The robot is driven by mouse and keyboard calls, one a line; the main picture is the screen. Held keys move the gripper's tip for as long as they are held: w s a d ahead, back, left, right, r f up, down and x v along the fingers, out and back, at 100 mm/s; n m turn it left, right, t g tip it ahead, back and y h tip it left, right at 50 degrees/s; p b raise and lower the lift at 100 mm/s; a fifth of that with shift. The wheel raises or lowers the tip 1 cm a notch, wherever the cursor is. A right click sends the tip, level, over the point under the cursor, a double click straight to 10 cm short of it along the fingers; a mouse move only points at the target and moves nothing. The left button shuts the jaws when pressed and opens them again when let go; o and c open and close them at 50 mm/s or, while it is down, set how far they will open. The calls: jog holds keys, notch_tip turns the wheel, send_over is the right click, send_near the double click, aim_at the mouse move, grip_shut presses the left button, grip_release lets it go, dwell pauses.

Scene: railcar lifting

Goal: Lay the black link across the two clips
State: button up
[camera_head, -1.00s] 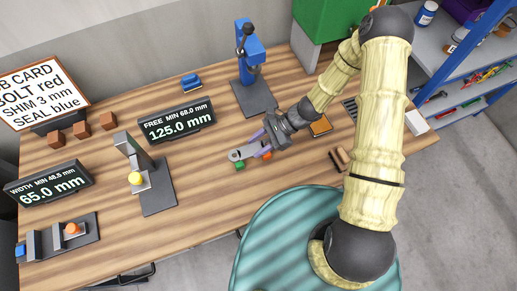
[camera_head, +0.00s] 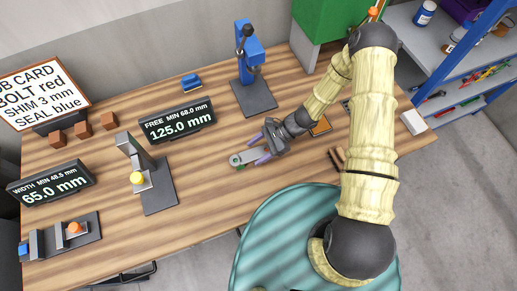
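The link (camera_head: 247,157), a dark grey bar with a round hole at its left end, lies near the middle of the table. A bit of a green clip (camera_head: 241,167) shows under its left end. The orange clip is hidden now, behind the link and fingers. My gripper (camera_head: 260,149) is at the link's right end. Its two purple fingers are spread, one on each side of the link, with a gap that looks wider than the link. Whether the link rests fully on both clips is too small to tell.
A blue press (camera_head: 251,70) stands behind, with a display (camera_head: 177,121) to its left. A grey gauge stand (camera_head: 146,172) with a yellow knob is left of the link. A brown block (camera_head: 338,158) and orange pad (camera_head: 321,126) lie to the right. Table in front is clear.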

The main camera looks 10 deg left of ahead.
jog(key=shift+r, duration=0.1)
jog(key=shift+r, duration=0.25)
jog(key=shift+w+d, duration=0.2)
jog(key=shift+d, duration=0.1)
jog(key=b+v, duration=0.3)
jog(key=v, duration=0.8)
jog(key=shift+r, duration=0.2)
jog(key=shift+d+r, duration=0.1)
jog(key=s+d+r+n+t+h, duration=0.3)
jog(key=d+r+n, duration=0.3)
jog(key=r, duration=0.3)
jog(key=s+d+r+n+t+h, duration=0.3)
jog(key=d+r+n+h, duration=0.3)
jog(key=d+r, duration=0.2)
jog(key=shift+r+t, duration=0.45)
jog(key=shift+t, duration=0.45)
